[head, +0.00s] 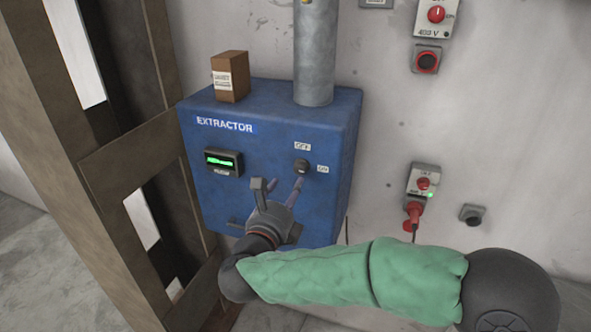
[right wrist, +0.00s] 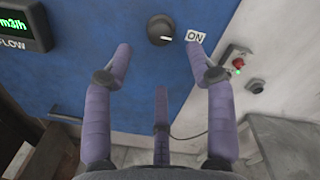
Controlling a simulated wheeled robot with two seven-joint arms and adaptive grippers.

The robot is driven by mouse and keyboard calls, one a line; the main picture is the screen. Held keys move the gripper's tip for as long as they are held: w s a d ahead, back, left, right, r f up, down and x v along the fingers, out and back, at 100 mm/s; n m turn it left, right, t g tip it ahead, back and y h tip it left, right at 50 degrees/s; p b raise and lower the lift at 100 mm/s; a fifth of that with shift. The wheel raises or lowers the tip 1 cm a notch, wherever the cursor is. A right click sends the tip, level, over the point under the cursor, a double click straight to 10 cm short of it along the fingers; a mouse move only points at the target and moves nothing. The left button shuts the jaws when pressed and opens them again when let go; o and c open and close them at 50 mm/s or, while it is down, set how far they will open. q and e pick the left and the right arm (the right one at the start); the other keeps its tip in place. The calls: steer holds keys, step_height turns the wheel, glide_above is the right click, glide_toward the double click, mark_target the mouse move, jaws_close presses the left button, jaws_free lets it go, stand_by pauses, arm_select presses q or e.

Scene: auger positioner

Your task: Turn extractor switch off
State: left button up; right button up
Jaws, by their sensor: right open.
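The blue extractor box (head: 235,195) is on the wall in the head view, with its round black switch knob (head: 301,166) at the right of its front face. An OFF label (head: 302,146) is above the knob and an ON label (head: 322,169) is to its right. In the right wrist view the knob (right wrist: 160,30) has a white mark pointing right, at the ON label (right wrist: 195,37). My right gripper (head: 281,185) is open in front of the box, just below the knob. Its fingers (right wrist: 162,62) are spread and hold nothing. My left gripper is not in view.
A flow display (head: 223,161) glows green left of the knob. A small brown box (head: 230,76) and a grey pipe (head: 314,55) stand on top. Red switches and a plugged socket (head: 421,185) are on the wall at right. A wooden frame (head: 130,150) stands at left.

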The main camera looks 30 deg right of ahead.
mark_target(299, 170)
steer(key=x, duration=0.8)
steer(key=shift+w+d, duration=0.2)
steer(key=shift+w, duration=0.05)
steer(key=shift+s, duration=0.1)
steer(key=c, duration=1.1)
